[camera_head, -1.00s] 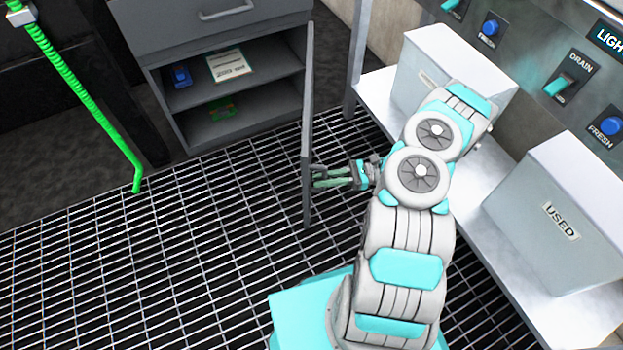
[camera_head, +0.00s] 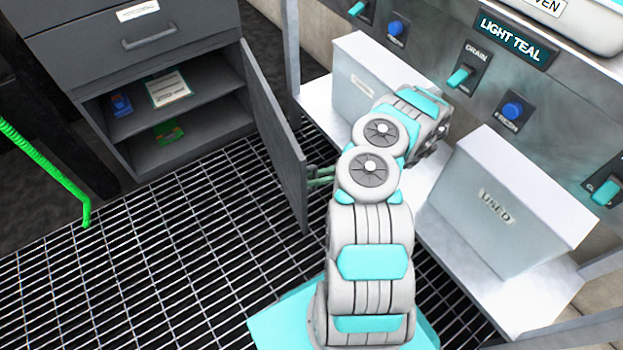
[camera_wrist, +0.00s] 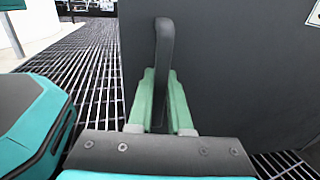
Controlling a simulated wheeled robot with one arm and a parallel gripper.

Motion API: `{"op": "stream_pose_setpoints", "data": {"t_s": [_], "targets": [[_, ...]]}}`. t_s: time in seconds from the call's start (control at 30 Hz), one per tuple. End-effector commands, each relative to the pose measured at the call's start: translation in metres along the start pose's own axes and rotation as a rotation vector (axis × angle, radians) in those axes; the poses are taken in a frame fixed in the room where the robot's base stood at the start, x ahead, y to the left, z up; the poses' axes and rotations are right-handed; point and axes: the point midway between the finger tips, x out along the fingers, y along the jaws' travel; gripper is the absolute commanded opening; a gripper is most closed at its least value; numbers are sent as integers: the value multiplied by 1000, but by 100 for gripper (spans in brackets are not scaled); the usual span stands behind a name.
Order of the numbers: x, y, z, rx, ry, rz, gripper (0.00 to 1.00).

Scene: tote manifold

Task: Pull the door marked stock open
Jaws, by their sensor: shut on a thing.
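The grey cabinet door (camera_head: 272,135) stands swung well open on its right-hand hinge, and the cabinet's shelves are exposed. Its marking cannot be read; only a corner of a white label (camera_wrist: 314,14) shows in the wrist view. My gripper (camera_wrist: 160,105) is shut on the door's dark upright handle (camera_wrist: 164,45), with the green fingers on both sides of it. In the head view my gripper (camera_head: 320,176) is at the door's free edge, partly hidden by my arm.
The cabinet (camera_head: 160,50) has a closed drawer above and holds a blue item (camera_head: 121,104), a paper card (camera_head: 168,88) and a green item (camera_head: 168,131). A bench with white boxes (camera_head: 510,205), one marked USED, stands right. A green hose (camera_head: 50,170) hangs left. Grating floor is clear.

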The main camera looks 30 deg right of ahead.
Motion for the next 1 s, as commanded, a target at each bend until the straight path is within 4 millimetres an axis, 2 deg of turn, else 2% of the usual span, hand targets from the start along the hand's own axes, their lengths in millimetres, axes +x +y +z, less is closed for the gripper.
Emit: {"op": "stream_pose_setpoints", "data": {"t_s": [0.1, 0.13, 0.23, 0.57, 0.67, 0.9, 1.0], "targets": [[0, 3, -1, 4, 0, 6, 0], [0, 3, -1, 4, 0, 6, 18], [0, 2, -1, 3, -1, 5, 30], [-3, 1, -1, 1, 0, 2, 30], [-13, 1, -1, 1, -1, 2, 30], [-54, 1, -2, 0, 2, 2, 30], [-64, 1, -2, 0, 2, 0, 30]]}}
